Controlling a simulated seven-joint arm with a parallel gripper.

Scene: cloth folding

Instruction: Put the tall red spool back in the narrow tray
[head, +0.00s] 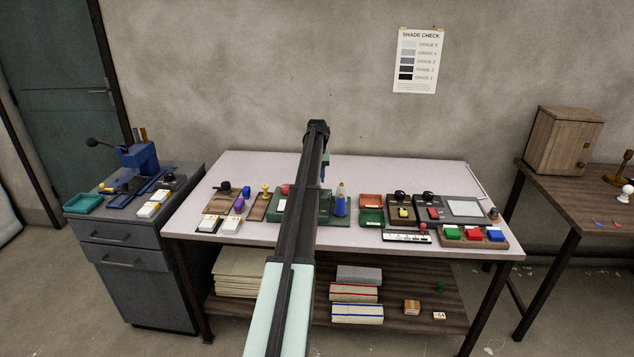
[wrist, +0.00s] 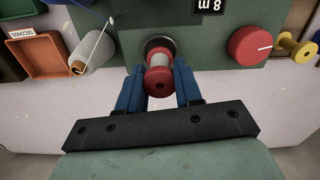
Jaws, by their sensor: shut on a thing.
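My gripper (wrist: 160,75) is shut on a spool (wrist: 158,82) with red ends and a pale middle, held between its blue fingers in the wrist view. The spool stands end-on to the wrist camera, in front of a dark round fitting on the green machine (wrist: 210,20); I cannot tell whether they touch. In the head view, my gripper (head: 323,178) is over the green machine (head: 330,217), and my arm hides the spool and the machine's middle. A narrow brown tray (head: 257,208) lies just left of the machine, with a yellow spool (head: 265,189) at its far end.
A red knob (wrist: 250,46) is on the machine beside the held spool. A bottle-like cone of thread (head: 340,200) stands at its right end. An orange tray (head: 371,201) and a green tray (head: 371,216) sit farther right. The table's back strip (head: 400,170) is clear.

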